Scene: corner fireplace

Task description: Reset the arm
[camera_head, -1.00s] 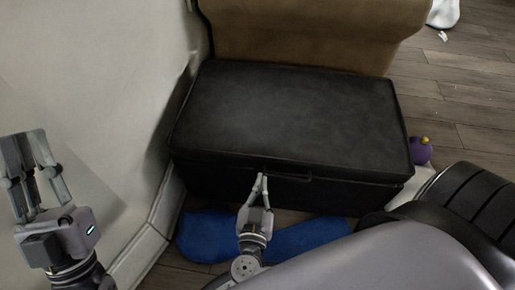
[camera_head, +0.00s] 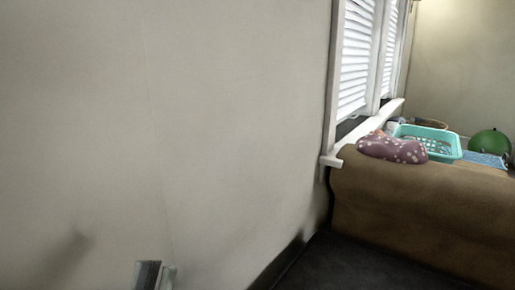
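Only the fingertips of my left gripper (camera_head: 156,276) show, at the bottom edge of the head view, in front of the pale wall. The rest of the gripper is cut off, so I cannot tell whether it is open or shut. Nothing is visibly held at the part that shows. My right gripper is out of view.
A pale wall (camera_head: 180,130) fills the left. The black trunk top (camera_head: 350,265) shows low, beside a brown sofa (camera_head: 430,220). On the sofa are a purple spotted cushion (camera_head: 392,149), a teal basket (camera_head: 440,142) and a green ball (camera_head: 490,142). A shuttered window (camera_head: 360,55) stands behind.

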